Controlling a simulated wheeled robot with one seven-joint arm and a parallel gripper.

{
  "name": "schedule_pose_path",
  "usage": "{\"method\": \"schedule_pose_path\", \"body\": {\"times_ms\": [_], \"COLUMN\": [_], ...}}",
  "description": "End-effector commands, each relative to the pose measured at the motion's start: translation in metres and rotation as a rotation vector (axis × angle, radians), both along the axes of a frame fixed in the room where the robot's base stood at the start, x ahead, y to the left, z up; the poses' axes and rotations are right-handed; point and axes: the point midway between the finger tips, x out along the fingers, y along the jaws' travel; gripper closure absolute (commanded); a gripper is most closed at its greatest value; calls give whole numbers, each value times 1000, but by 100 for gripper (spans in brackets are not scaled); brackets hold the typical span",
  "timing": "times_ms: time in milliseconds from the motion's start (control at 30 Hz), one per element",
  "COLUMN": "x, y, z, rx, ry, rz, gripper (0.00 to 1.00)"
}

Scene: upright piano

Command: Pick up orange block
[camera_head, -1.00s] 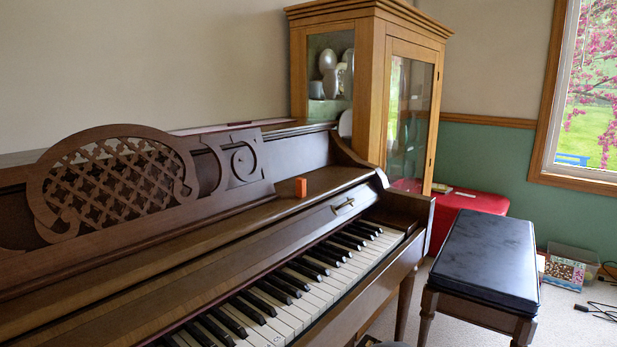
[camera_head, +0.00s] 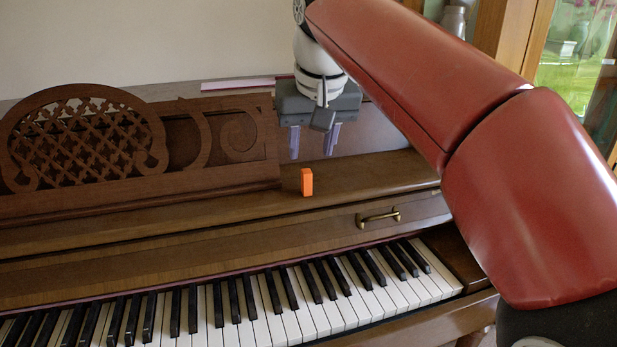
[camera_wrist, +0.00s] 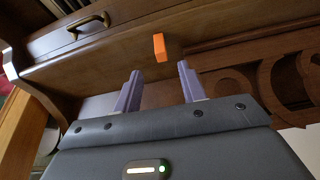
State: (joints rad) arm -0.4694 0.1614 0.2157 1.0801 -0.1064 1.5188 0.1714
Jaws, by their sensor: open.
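The orange block (camera_head: 307,182) stands upright on the piano's wooden ledge, just right of the carved music stand. It also shows in the wrist view (camera_wrist: 160,47), beyond the fingertips and between their lines. My gripper (camera_head: 313,152) points down above and near the block, with its two purple fingers apart and nothing between them. The open fingers also show in the wrist view (camera_wrist: 158,72). The block is apart from both fingers.
The carved music stand (camera_head: 85,145) rises close to the left of the block. A brass handle (camera_head: 377,218) is on the piano front, above the keys (camera_head: 270,306). The ledge right of the block is clear. A glass cabinet (camera_head: 515,40) stands at the right, partly behind my arm.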

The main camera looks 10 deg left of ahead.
Motion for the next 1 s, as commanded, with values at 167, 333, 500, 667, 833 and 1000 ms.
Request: {"method": "schedule_pose_path", "body": {"times_ms": [167, 333, 500, 667, 833, 1000], "x": [6, 12, 19, 23, 24, 23], "y": [6, 8, 11, 13, 14, 14], "z": [-18, -38, -62, -71, -71, -70], "rx": [0, 0, 0, 1, 2, 2], "ry": [2, 1, 1, 0, -1, -1], "rz": [3, 1, 1, 3, 3, 3], "gripper": [59, 59, 59, 59, 59, 77]}}
